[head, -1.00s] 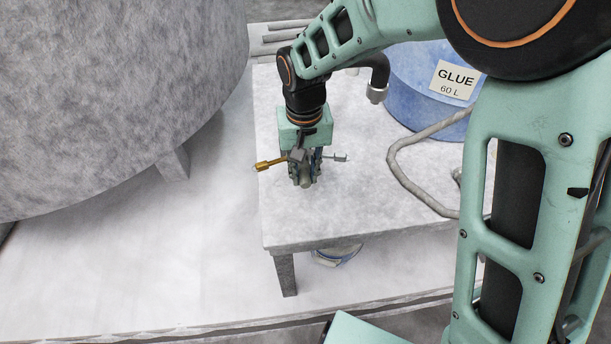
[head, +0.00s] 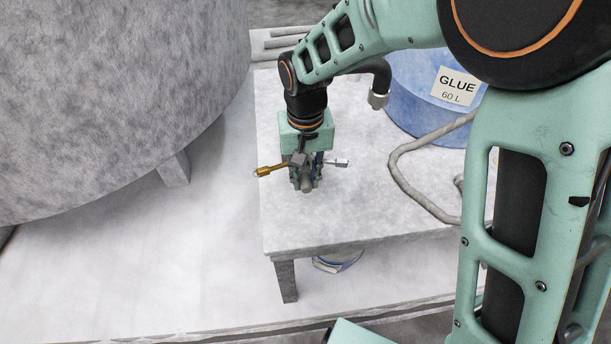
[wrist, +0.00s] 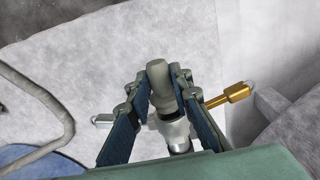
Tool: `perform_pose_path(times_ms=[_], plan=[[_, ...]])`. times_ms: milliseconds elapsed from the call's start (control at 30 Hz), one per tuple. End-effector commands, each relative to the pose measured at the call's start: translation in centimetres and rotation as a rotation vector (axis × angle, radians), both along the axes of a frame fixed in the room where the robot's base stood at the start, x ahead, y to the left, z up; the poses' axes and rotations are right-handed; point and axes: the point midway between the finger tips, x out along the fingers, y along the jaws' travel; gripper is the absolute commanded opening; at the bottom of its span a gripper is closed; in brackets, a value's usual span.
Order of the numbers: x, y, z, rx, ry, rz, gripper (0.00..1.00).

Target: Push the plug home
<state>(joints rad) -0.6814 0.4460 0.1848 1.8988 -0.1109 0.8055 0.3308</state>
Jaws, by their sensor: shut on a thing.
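My gripper (head: 306,183) is low over the near left part of the grey table (head: 370,215), pointing down. In the wrist view its two blue-padded fingers (wrist: 160,100) are shut on a grey, round-ended cylindrical piece (wrist: 158,73), which seems to be the plug. It also shows between the fingers in the head view (head: 307,187). A bright metal collar (wrist: 174,128) sits just beside it, partly hidden by the fingers. A brass arm (wrist: 229,95) and a silver arm (wrist: 104,119) stick out on opposite sides. I cannot tell how deep the plug sits.
A blue drum labelled GLUE 60 L (head: 412,100) stands at the back right. A bent grey hose or pipe (head: 405,182) lies on the table's right. A big grey round tank (head: 110,100) fills the left. The table's front left is bare.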

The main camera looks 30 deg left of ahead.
Motion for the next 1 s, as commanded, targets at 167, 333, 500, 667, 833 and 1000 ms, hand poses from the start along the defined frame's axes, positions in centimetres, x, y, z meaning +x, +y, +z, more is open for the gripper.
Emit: perform_pose_path(times_ms=[167,333,500,667,833,1000], plan=[[0.0,0.0,0.0,0.000,0.000,0.000,0.00],[0.2,0.1,0.0,0.001,-0.001,0.000,0.00],[0.5,0.4,0.0,0.000,0.000,0.000,0.00],[0.9,0.6,0.0,0.000,0.000,0.000,0.00],[1.4,0.9,0.0,0.000,0.000,0.000,0.00],[1.8,1.2,0.0,0.000,0.000,0.000,0.00]])
